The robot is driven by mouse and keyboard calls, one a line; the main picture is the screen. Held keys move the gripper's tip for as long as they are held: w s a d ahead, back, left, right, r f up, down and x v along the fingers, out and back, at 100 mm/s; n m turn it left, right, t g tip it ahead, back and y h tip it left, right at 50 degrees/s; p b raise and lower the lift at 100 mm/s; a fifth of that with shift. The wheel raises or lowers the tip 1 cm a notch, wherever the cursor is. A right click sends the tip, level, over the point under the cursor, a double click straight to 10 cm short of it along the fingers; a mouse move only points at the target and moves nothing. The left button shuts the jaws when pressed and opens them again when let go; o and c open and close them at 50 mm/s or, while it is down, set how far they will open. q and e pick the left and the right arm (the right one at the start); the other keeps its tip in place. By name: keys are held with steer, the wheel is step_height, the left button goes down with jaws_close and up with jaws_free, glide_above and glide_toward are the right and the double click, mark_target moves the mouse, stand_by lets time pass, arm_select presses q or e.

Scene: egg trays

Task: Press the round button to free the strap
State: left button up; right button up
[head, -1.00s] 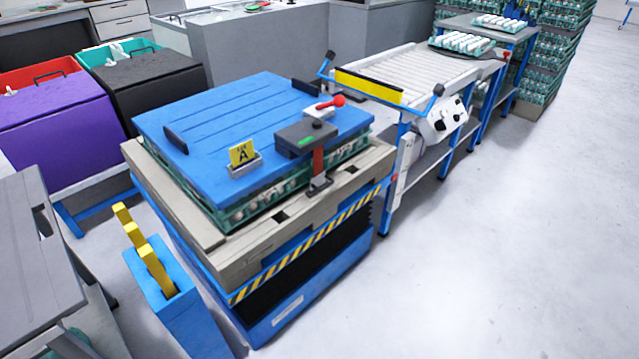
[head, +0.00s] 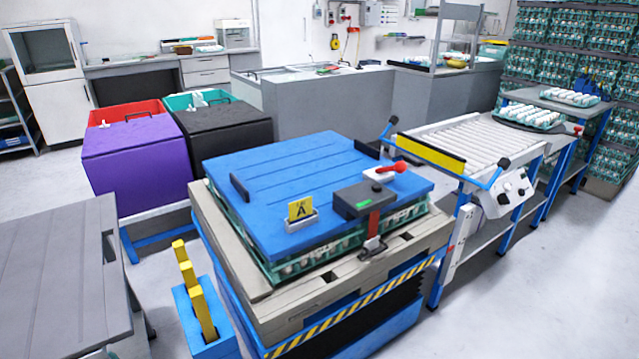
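A red strap (head: 374,224) runs down the front side of the egg tray stack (head: 316,255) from a dark grey box (head: 351,203) to a metal buckle (head: 374,248) near the pallet. A light grey unit with a red handle (head: 392,169) sits behind the box on the lid. Neither of my grippers is in view.
The stack stands on a beige pallet (head: 245,270) over a lift with striped edging. A yellow card marked A (head: 300,209) stands on the lid. A roller conveyor (head: 470,140) is behind right. A blue holder (head: 205,325) with yellow bars is front left. Floor at right is clear.

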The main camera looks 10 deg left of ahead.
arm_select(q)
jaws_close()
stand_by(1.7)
